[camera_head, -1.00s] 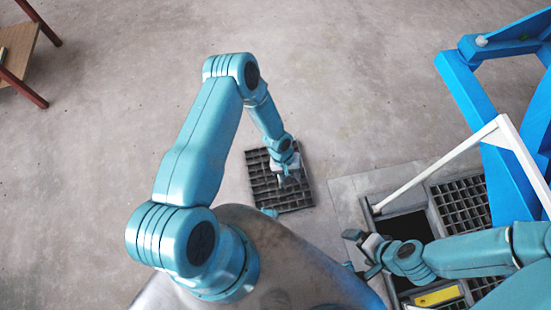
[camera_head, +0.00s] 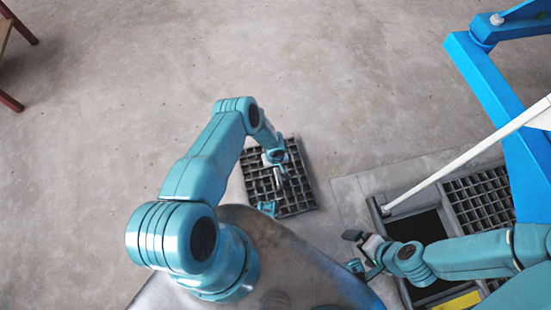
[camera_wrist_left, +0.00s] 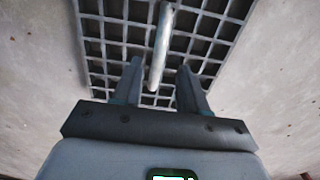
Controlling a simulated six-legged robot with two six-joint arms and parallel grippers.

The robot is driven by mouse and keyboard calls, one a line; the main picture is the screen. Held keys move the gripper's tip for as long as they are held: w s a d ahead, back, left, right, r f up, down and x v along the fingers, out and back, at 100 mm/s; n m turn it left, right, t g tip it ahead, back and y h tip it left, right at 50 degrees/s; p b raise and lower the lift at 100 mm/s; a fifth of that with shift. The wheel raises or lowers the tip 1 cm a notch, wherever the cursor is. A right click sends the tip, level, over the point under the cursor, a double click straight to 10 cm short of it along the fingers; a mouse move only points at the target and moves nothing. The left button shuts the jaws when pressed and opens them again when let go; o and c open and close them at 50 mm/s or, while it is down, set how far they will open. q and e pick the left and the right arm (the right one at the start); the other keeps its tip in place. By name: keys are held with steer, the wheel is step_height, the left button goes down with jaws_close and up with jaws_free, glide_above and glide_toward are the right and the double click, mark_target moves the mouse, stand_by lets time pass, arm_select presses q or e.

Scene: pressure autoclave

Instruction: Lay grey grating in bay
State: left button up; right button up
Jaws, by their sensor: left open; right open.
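The grey grating (camera_head: 298,196) lies flat on the floor in front of my body, left of the bay. A pale bar handle runs upright across it, and the grating (camera_wrist_left: 208,46) also fills the top of the left wrist view. My left gripper (camera_head: 277,184) is over the grating. In the left wrist view its open fingers (camera_wrist_left: 160,82) stand either side of the bar handle (camera_wrist_left: 161,45), not closed on it. The bay (camera_head: 420,228) is a dark framed opening on the right. My right gripper (camera_head: 358,252) is open and empty at its left edge.
Another grating (camera_head: 480,198) fills the section right of the opening. A white bar (camera_head: 465,157) slants above the bay, and a blue frame (camera_head: 495,85) stands behind. A yellow plate (camera_head: 461,301) lies at the lower right. The floor between grating and bay is clear.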

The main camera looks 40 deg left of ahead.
arm_select(q)
step_height(320, 180, down, 6)
steer(key=b, duration=0.4)
steer(key=shift+w+r, duration=0.1)
steer(key=shift+r, duration=0.2)
jaws_close()
steer(key=shift+w+r, duration=0.1)
stand_by(0.8)
